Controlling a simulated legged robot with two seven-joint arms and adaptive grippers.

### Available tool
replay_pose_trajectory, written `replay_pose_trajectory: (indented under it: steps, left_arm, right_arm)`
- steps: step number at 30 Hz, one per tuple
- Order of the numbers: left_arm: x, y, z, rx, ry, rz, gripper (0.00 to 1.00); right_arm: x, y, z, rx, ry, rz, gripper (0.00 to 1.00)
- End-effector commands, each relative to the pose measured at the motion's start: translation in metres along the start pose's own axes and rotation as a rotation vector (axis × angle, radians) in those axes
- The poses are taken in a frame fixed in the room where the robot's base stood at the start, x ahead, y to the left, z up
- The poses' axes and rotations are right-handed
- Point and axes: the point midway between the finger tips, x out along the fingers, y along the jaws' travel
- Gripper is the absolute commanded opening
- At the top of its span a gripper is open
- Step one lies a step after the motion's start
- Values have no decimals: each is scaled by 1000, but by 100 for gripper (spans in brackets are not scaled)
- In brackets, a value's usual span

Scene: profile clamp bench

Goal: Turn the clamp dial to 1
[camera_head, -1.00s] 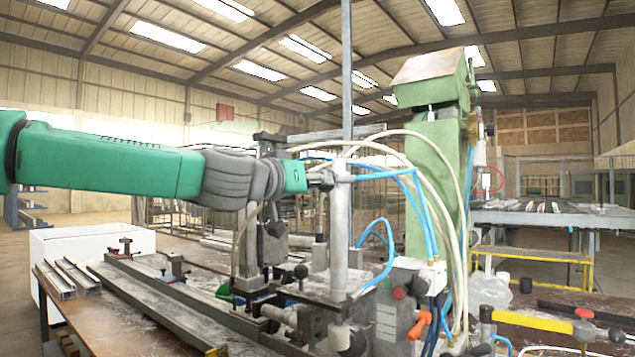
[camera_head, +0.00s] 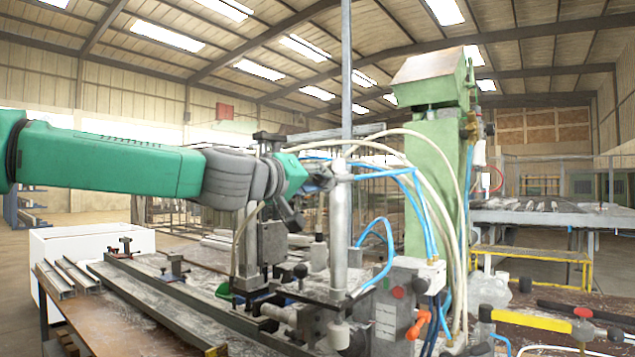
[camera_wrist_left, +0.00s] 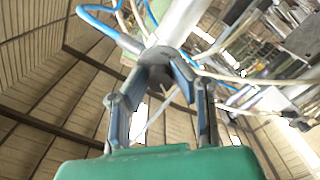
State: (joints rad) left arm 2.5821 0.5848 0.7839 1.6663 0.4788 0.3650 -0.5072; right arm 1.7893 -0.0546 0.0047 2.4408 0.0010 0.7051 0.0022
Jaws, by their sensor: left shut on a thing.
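The clamp dial (camera_wrist_left: 160,66) shows in the left wrist view as a dark round knob beside a pale metal post. My left gripper (camera_wrist_left: 161,77) is shut on it, with one finger on each side. In the head view my left gripper (camera_head: 322,178) is at the upper part of the upright metal post (camera_head: 339,235), and its fingers hide the dial. I cannot read any mark on the dial. My right gripper is in neither view.
Blue hoses (camera_head: 412,195) and pale hoses curve close to the gripper on the right. A green machine column (camera_head: 433,165) stands behind them. The bench (camera_head: 105,325) below carries metal profiles and small clamps. A grey valve box (camera_head: 395,310) stands at its right.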

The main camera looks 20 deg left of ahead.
Motion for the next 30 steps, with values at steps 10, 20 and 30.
replay_pose_trajectory:
  steps: [10, 20, 30]
  left_arm:
    - [0, -1, -7, -115, 15, -2, 0]
    - [0, -1, -7, -127, 15, -2, 0]
    - [-1, 0, -4, -125, 9, -1, 42]
  right_arm:
    - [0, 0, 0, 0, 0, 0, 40]
    - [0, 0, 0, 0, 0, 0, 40]
    - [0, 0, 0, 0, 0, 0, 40]
